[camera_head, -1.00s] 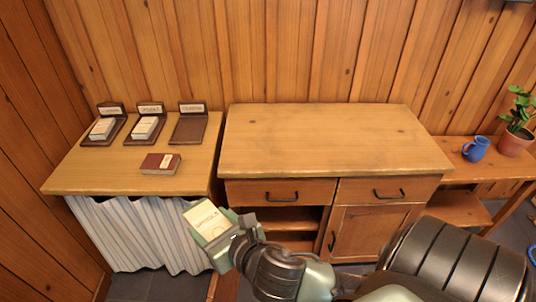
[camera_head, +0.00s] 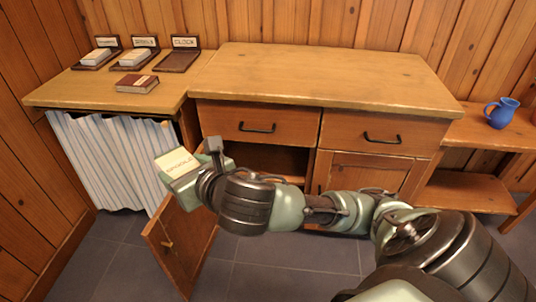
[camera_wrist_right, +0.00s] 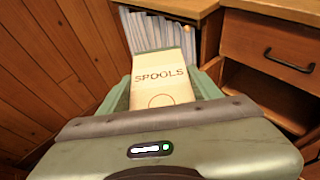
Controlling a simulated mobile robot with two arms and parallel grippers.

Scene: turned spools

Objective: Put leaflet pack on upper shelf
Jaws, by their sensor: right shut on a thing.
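My right gripper (camera_head: 182,170) is shut on a cream leaflet pack (camera_head: 176,163), held in front of the left side of the wooden cabinet. In the right wrist view the pack (camera_wrist_right: 160,82) reads "SPOOLS" and sits between the fingers of the gripper (camera_wrist_right: 163,90). The cabinet (camera_head: 320,72) has an open left compartment under its drawer. A shelf board (camera_head: 268,158) shows inside, partly hidden by my right arm. The cabinet's left door (camera_head: 180,245) stands open below the gripper. My left gripper is not in view.
The side table (camera_head: 85,93) at left has a striped curtain (camera_head: 115,155), several card holders and a dark red pack (camera_head: 137,83). A blue mug (camera_head: 501,112) stands on the low right bench (camera_head: 487,133). The cabinet top is clear.

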